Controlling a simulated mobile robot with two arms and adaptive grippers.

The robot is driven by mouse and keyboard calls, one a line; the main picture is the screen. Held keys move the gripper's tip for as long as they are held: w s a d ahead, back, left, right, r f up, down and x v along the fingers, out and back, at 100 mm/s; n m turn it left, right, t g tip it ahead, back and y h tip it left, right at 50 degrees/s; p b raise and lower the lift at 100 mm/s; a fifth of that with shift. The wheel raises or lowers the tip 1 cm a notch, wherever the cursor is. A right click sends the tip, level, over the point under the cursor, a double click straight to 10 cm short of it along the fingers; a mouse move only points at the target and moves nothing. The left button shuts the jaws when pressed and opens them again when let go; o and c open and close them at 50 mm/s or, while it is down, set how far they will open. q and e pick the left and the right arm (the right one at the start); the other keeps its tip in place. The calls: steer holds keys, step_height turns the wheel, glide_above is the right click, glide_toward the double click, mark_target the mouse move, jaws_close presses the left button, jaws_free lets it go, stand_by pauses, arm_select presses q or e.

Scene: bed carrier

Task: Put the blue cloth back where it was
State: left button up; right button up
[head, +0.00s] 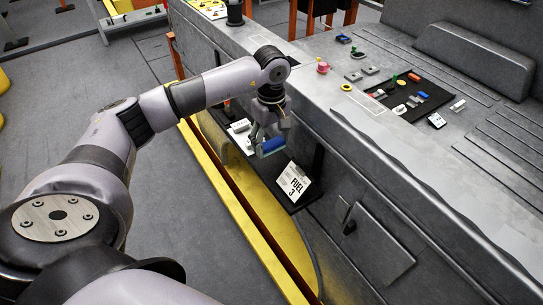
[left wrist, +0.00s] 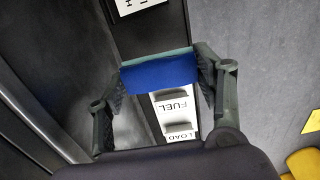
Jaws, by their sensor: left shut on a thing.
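My left gripper (head: 270,143) points down beside the large grey machine, above a narrow dark ledge on its side. It is shut on the blue cloth (head: 272,147), a small folded or rolled blue piece. In the left wrist view the blue cloth (left wrist: 160,74) spans the gap between the two fingers (left wrist: 160,82), with a paler teal strip along its upper edge. The cloth is held above the ledge; whether it touches anything cannot be told. My right gripper is not in view.
The dark ledge (head: 295,207) carries a white FUEL card (head: 293,184) and white items (head: 240,128). The machine's top (head: 325,110) holds a dark mat (head: 388,103) with several small parts, a pink item (head: 323,68) and a yellow ring (head: 347,87). A yellow rail (head: 228,195) runs along the floor.

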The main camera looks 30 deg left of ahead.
mark_target(271, 166)
arm_select(q)
step_height(271, 166, down, 3)
steer(key=shift+r, duration=0.1)
step_height(271, 166, down, 4)
steer(key=shift+f+p, duration=0.1)
steer(key=shift+p, duration=0.25)
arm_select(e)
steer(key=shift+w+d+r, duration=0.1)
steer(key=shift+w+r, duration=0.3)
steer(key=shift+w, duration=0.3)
arm_select(q)
steer(key=shift+f, duration=0.15)
steer(key=o, duration=1.1)
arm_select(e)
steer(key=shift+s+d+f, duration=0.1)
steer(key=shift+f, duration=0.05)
